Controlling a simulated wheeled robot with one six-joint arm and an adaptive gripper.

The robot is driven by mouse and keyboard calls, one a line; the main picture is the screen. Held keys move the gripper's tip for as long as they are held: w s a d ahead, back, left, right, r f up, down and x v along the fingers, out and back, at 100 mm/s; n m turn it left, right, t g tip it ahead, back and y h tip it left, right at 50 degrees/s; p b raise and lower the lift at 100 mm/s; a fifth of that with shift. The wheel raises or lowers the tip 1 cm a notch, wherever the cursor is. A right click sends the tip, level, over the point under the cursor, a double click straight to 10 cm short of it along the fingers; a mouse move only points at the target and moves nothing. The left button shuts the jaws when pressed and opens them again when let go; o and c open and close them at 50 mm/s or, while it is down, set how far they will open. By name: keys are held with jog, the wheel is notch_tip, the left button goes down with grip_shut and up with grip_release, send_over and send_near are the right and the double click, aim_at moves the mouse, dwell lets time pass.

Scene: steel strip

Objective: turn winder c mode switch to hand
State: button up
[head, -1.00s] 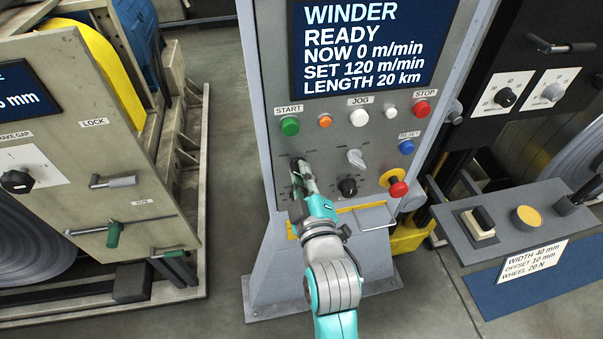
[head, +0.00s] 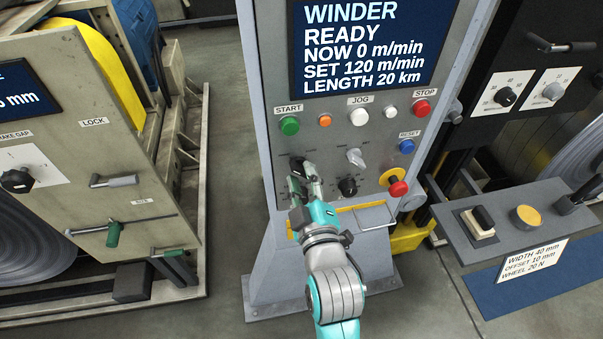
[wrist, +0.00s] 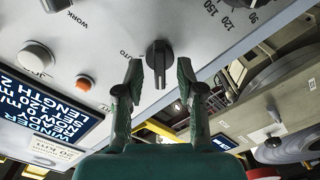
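The mode switch is a black rotary knob (head: 296,164) at the lower left of the winder's grey control panel (head: 330,145). In the wrist view the black knob (wrist: 159,55) shows with its grip bar pointing down the picture, and a label ending in "UTO" lies to its left. My gripper (wrist: 160,72) is open, one finger on each side of the bar, with a visible gap on both sides. In the head view my gripper (head: 304,180) is at the switch and partly covers it and its labels.
Right of the switch are a grey selector (head: 356,157), a black dial (head: 348,187) and a red emergency stop (head: 398,188). Start (head: 289,126), jog and stop buttons sit above, under the winder display (head: 362,45). A yellow-edged tray (head: 372,216) juts out below.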

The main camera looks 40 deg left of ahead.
jog(key=v, duration=1)
jog(key=shift+s+d, duration=0.2)
jog(key=shift+s, duration=0.05)
jog(key=s+d+f+m+t+h, duration=0.2)
jog(key=d+f+m+h, duration=0.3)
jog(key=d, duration=0.6)
jog(key=s+d+f+m+t+h, duration=0.15)
jog(key=d+f+m, duration=0.25)
jog(key=d+f, duration=0.55)
jog(key=s+d+m+h, duration=0.7)
jog(key=s+d+m, duration=0.3)
jog(key=s+d, duration=0.5)
jog(key=s, duration=0.4)
jog(key=shift+s, duration=0.1)
